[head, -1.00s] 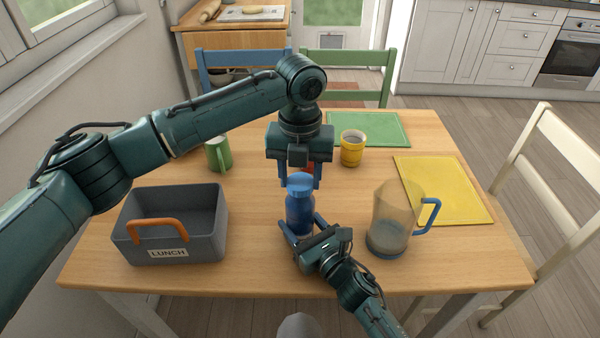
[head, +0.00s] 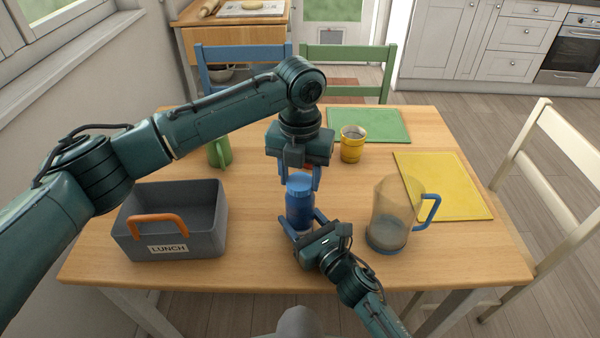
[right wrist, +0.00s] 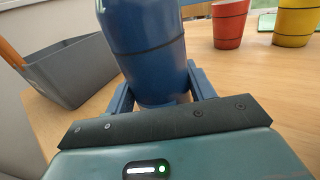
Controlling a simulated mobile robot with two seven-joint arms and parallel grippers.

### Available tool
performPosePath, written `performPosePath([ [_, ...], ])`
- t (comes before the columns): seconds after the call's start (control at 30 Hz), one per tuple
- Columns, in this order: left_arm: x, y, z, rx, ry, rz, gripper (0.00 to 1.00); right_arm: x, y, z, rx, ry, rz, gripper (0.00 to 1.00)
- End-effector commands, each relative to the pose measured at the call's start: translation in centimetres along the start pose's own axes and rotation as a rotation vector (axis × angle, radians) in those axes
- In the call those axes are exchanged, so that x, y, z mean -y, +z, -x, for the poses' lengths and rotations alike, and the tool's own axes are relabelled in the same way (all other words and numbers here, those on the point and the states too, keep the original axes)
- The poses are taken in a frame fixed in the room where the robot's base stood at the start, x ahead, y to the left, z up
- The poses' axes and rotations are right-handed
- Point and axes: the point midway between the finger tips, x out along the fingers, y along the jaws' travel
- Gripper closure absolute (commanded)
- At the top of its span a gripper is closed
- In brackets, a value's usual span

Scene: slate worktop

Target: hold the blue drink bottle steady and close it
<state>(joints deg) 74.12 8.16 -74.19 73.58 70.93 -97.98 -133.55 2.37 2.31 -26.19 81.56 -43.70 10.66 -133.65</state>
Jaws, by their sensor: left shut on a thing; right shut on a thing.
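The blue drink bottle (head: 300,212) stands upright at the middle front of the table. Its blue lid (head: 299,183) is on the bottle's top; I cannot tell how tightly it sits. My left gripper (head: 300,182) points down from above and is shut on the lid, one finger on each side. My right gripper (head: 303,227) reaches in from the front and is shut on the bottle's lower body. In the right wrist view the bottle (right wrist: 150,50) stands between the right fingers, its top out of the frame.
A grey lunch box (head: 205,240) with an orange handle stands at left. A clear jug (head: 388,215) with a blue handle is close on the right. A green mug (head: 220,152), a yellow cup (head: 351,147) and a red cup (right wrist: 229,24) stand behind.

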Motion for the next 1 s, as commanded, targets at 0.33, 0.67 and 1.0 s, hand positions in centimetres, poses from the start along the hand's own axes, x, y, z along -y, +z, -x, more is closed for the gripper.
performPosePath([
  [0.33,0.0,0.02,0.01,0.001,-0.001,-0.598,0.76,0.01,-0.04,0.01,-0.001,0.0,0.0,1.0],
  [0.67,0.0,0.02,0.02,0.001,-0.001,-0.672,0.76,0.0,-0.05,0.01,-0.001,0.0,0.0,1.0],
  [1.0,0.0,0.02,0.01,0.001,-0.001,-0.67,0.33,0.0,-0.05,0.01,-0.001,0.0,0.0,1.0],
])
